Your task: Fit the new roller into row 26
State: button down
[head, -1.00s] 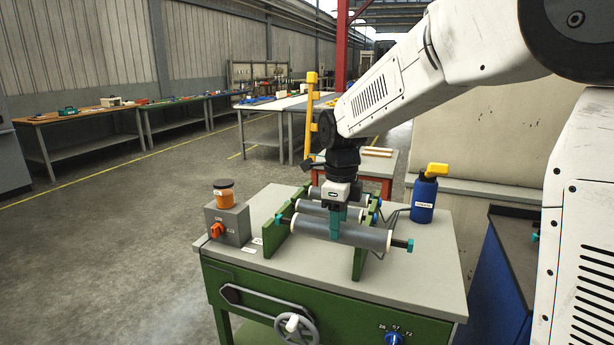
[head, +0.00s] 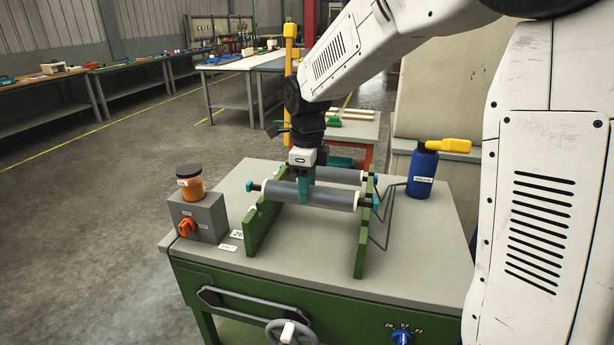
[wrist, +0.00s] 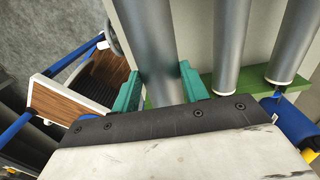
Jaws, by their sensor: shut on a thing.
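My gripper (head: 306,190) is shut on a grey roller (head: 335,197) with white end rings and teal end knobs. The roller lies across the two green side rails (head: 364,235) of the stand. I cannot tell whether its ends rest in the rails or hang just above. Another roller (head: 345,176) sits behind it, partly hidden by my gripper. In the wrist view, the teal fingers of my gripper (wrist: 160,88) clasp the held roller (wrist: 150,40). Two more grey rollers (wrist: 231,45) lie beside it, apart from it. A "26" label (head: 238,234) is on the table by the left rail.
A grey box with an orange knob (head: 186,227) and an orange jar (head: 190,187) stand left of the rails. A blue bottle with a yellow top (head: 422,170) stands at the right. The grey tabletop (head: 300,258) is clear between the rails in front.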

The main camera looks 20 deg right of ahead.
jog(key=shift+s+f, duration=0.1)
jog(key=shift+f, duration=1.95)
jog(key=shift+a+f, duration=0.1)
jog(key=shift+f, duration=1.2)
dwell(0.5)
jog(key=c, duration=0.7)
grip_release()
notch_tip(320, 180, up, 8)
jog(key=shift+f, duration=0.1)
